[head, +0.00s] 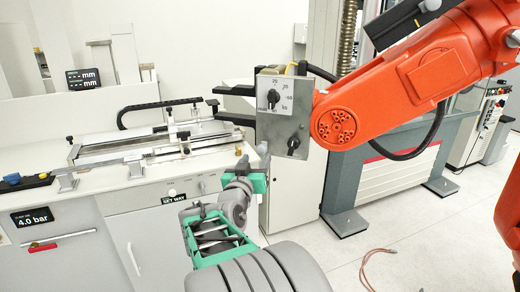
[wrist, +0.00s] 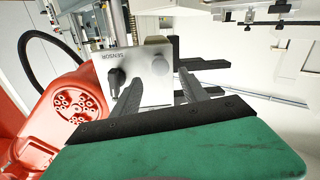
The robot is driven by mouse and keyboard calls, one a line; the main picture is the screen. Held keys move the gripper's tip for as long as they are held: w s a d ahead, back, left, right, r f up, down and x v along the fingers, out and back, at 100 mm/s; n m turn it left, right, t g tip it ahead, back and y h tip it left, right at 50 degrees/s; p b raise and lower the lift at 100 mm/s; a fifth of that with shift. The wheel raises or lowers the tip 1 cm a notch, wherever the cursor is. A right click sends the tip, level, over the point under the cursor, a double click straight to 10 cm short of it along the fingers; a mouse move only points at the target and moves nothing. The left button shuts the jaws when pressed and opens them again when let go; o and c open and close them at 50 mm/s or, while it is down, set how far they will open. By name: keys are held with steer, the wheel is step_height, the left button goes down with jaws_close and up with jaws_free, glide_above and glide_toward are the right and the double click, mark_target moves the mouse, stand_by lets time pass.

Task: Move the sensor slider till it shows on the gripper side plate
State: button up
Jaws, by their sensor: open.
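The gripper side plate (head: 285,115) is a grey metal plate on the orange robot arm's end. In the head view it has a dial knob (head: 272,97) on a white scale and a lower black knob (head: 293,143). In the wrist view the plate (wrist: 140,92) shows an upside-down SENSOR marking beside a dark knob (wrist: 117,77); a second knob (wrist: 160,65) is to its right. I cannot tell which part is the slider. My gripper (head: 253,158) is below the plate, its fingers (wrist: 160,95) apart with nothing held. In the wrist view they partly overlap the plate.
The orange arm (head: 420,75) fills the upper right, its black jaws (head: 235,105) pointing left. A bench (head: 90,180) at left carries a rail device (head: 150,150) and a 4.0 bar display (head: 32,217). A cable (head: 380,255) lies on the floor.

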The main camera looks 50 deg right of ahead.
mark_target(261, 151)
steer(key=p+x, duration=0.1)
steer(key=x, duration=0.5)
steer(key=shift+p, duration=0.3)
steer(key=shift+c, duration=0.5)
jaws_close()
stand_by(0.5)
